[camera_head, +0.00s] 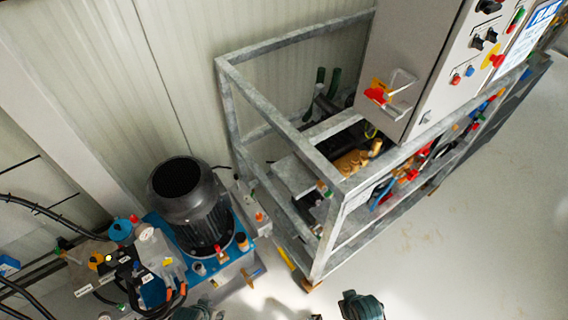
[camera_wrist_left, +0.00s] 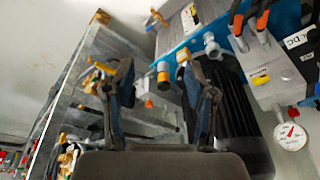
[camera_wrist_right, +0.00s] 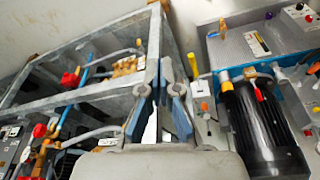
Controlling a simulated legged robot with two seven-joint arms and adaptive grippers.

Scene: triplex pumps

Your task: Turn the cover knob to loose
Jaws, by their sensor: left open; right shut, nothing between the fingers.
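I cannot tell which knob is the cover knob. A red rotary handle on a yellow plate (camera_head: 377,94) sits on the grey cabinet (camera_head: 405,65) in the head view. Small black knobs (camera_head: 484,40) are on the cabinet's right face. My left gripper (camera_wrist_left: 157,70) is open and empty, with the motor and blue pump unit beyond its fingers. My right gripper (camera_wrist_right: 158,78) is shut with nothing in it, in front of the frame's corner post. Both grippers are apart from the cabinet. At the bottom of the head view, only dark teal pieces of my arms show.
A black motor (camera_head: 190,205) stands on a blue-topped unit (camera_head: 160,290) with hoses and a gauge (camera_head: 145,233). A grey metal frame (camera_head: 232,110) holds pipes and brass fittings (camera_head: 352,163). The floor (camera_head: 450,230) at the right is clear.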

